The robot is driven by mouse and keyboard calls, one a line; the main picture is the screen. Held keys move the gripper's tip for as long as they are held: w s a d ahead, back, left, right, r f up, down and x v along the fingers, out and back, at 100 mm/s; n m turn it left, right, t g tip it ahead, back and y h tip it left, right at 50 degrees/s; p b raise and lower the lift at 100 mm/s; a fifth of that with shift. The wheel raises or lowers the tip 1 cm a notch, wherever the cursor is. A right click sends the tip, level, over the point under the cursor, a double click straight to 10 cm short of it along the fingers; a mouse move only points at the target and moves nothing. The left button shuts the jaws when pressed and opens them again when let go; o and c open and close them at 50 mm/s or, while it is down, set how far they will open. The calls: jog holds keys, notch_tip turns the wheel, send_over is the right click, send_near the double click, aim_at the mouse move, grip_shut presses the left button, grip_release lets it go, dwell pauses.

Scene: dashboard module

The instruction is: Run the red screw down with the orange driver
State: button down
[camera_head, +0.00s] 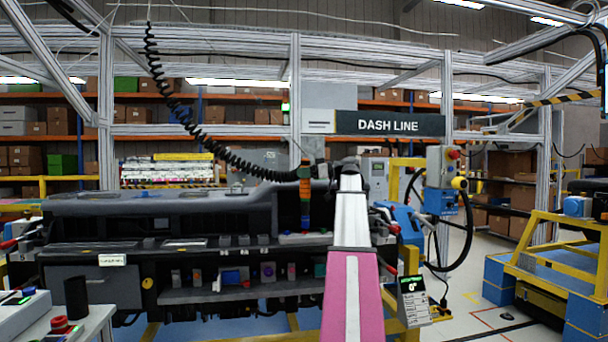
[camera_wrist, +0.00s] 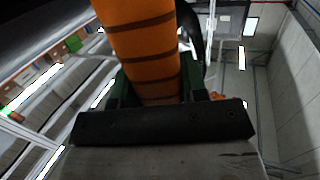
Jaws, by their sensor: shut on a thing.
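The orange driver (camera_head: 305,196) stands roughly upright over the right part of the dashboard module (camera_head: 160,206) in the head view. A black coiled cord runs to its top. In the wrist view the orange driver, banded with dark rings, (camera_wrist: 142,45) fills the upper middle. My gripper (camera_wrist: 152,88) is shut on the driver, with dark green fingers at its two sides. In the head view my gripper (camera_head: 319,172) is small, beside the driver's upper part. The driver's tip cannot be made out clearly, and I cannot pick out the red screw in either view.
The black coiled cord (camera_head: 185,125) hangs from above at the left. A DASH LINE sign (camera_head: 388,123) is behind my arm. A control box with a red button (camera_head: 441,166) and a yellow frame (camera_head: 408,170) stand to the right. Small coloured parts line the module's lower shelf (camera_head: 230,294).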

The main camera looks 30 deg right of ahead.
jog(key=shift+f, duration=1.35)
dwell(4.2)
